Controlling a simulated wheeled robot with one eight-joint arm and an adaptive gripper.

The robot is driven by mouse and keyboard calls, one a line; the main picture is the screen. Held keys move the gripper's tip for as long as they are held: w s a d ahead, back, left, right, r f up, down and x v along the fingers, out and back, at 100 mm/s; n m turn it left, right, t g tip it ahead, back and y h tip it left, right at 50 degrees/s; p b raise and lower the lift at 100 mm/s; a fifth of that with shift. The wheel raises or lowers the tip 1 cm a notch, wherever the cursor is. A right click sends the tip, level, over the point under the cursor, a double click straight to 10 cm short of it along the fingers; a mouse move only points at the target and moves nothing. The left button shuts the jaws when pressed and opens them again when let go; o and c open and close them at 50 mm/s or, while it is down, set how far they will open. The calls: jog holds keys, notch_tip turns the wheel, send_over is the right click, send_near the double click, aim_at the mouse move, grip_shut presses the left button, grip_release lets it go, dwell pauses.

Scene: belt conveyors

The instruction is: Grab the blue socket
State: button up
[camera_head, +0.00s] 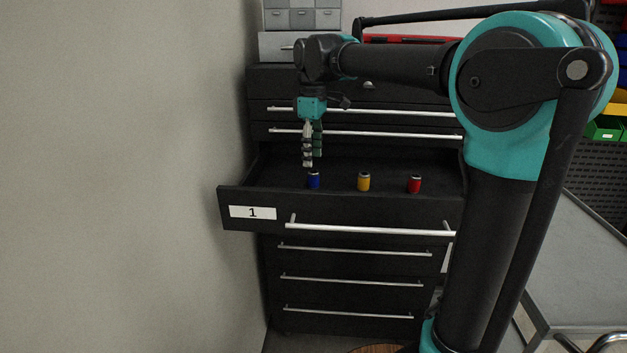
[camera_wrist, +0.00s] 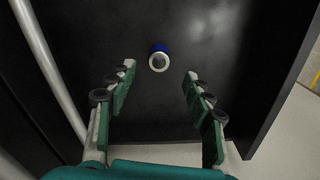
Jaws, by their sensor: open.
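The blue socket (camera_head: 313,181) stands in the open drawer at the left, with a silver rim on top. In the wrist view the blue socket (camera_wrist: 158,58) shows from above, beyond the fingertips and roughly midway between them. My gripper (camera_head: 312,165) points down just above the socket in the head view. In the wrist view my gripper (camera_wrist: 158,68) has its two green-padded fingers spread apart with nothing between them. I cannot tell the exact gap between the fingertips and the socket.
A yellow socket (camera_head: 363,182) and a red socket (camera_head: 414,184) stand to the right in the same drawer. The drawer front (camera_head: 345,213) bears a label "1" and a long handle. A wall (camera_head: 120,170) is close on the left.

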aim_at(314, 171)
jog(key=shift+d+f, duration=0.1)
jog(key=shift+f, duration=3.25)
jog(key=shift+c, duration=0.2)
grip_shut()
